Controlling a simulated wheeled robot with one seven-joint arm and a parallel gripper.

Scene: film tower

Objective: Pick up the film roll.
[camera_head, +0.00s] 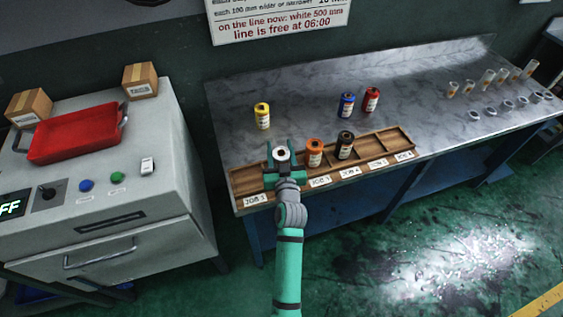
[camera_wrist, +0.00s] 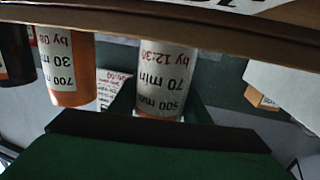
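The white film roll (camera_head: 283,155) stands upright at the rack's left part in the head view. In the wrist view, which is upside down, the same roll (camera_wrist: 164,85) shows a label reading 500 mm, 70 min, by 12:30. My gripper (camera_head: 281,153) is at this roll, with one finger on each side of it. The fingers look open around it; whether they touch it is hard to see. The roll's lower part is hidden by my gripper and the rack edge.
The wooden rack (camera_head: 248,200) also holds an orange roll (camera_head: 314,153) and a black roll (camera_head: 345,145), close on the right. Yellow (camera_head: 262,115), blue (camera_head: 346,105) and red (camera_head: 371,99) rolls stand behind on the metal bench (camera_head: 420,85). A red tray (camera_head: 75,135) lies on the left cabinet.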

